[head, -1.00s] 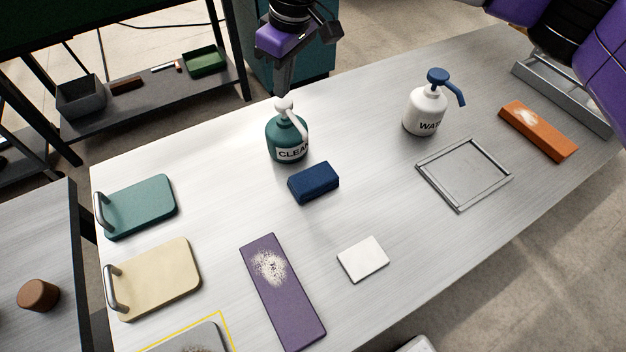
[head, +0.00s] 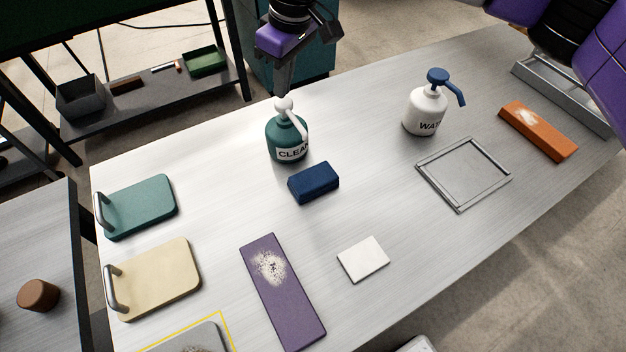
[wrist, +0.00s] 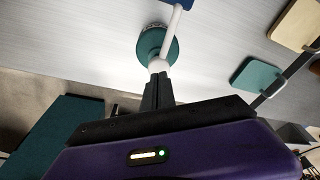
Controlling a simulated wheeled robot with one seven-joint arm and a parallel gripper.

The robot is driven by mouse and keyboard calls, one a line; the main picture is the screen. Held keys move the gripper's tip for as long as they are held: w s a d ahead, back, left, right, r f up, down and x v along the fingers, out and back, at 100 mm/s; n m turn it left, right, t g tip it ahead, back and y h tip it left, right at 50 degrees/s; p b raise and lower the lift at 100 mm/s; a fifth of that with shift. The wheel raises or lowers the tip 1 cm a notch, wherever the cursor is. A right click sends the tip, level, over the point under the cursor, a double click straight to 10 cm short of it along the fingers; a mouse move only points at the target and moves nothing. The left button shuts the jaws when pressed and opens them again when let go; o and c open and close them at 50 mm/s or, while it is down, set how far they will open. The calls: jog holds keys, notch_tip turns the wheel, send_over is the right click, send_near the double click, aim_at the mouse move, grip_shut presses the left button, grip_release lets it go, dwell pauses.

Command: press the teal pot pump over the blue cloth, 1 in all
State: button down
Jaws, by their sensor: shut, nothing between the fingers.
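The teal pot (head: 287,140) labelled "CLEAN" stands upright towards the back of the table, with a white pump head and spout; it also shows in the wrist view (wrist: 152,42). The spout points towards the blue cloth (head: 314,183), a folded dark blue block lying just in front of the pot. Only an edge of the cloth shows in the wrist view (wrist: 178,3). My gripper (head: 284,93) is shut and empty, pointing down right over the pump head. Its fingertips (wrist: 157,76) are at or just above the pump top; I cannot tell whether they touch.
A white pot (head: 424,112) with a blue pump stands to the right, beside a grey frame (head: 424,172). A purple board (head: 282,292), a white pad (head: 363,259), teal (head: 141,206) and cream (head: 160,279) handled plates and an orange block (head: 538,131) lie around. Bare table lies between them.

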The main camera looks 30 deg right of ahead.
aim_at(283, 101)
jog(key=shift+f, duration=0.1)
jog(key=shift+f+b, duration=0.35)
jog(key=shift+f, duration=1.05)
jog(key=shift+r, duration=0.1)
jog(key=shift+r+p, duration=1.3)
notch_tip(283, 101, up, 6)
jog(key=p, duration=0.6)
